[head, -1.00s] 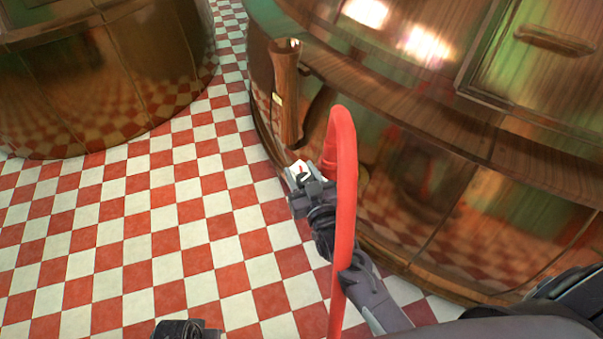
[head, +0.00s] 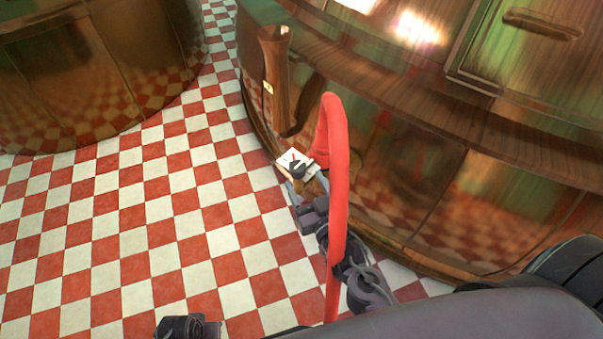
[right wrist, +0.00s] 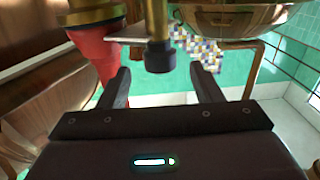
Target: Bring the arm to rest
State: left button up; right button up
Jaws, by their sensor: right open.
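My right gripper (head: 296,178) is low in the middle of the head view, beside the curved copper-and-wood counter front and partly behind a red hose. In the right wrist view its two dark fingers (right wrist: 162,78) stand apart with nothing held between them. A dark knob-ended rod (right wrist: 160,55) hangs in line with the gap, seemingly beyond the fingertips; I cannot tell how far. My left gripper cannot be made out.
The red hose (head: 336,170) arches in front of my right forearm. The polished counter (head: 410,190) fills the right side. A rounded copper vessel (head: 90,80) stands at upper left. Checkered floor (head: 110,230) is open between. A copper bowl (right wrist: 230,22) hangs at upper right in the wrist view.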

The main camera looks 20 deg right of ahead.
pick_arm(q)
jog(key=shift+w+r, duration=0.1)
jog(key=shift+w, duration=0.3)
pick_arm(e)
jog(key=shift+s, duration=0.1)
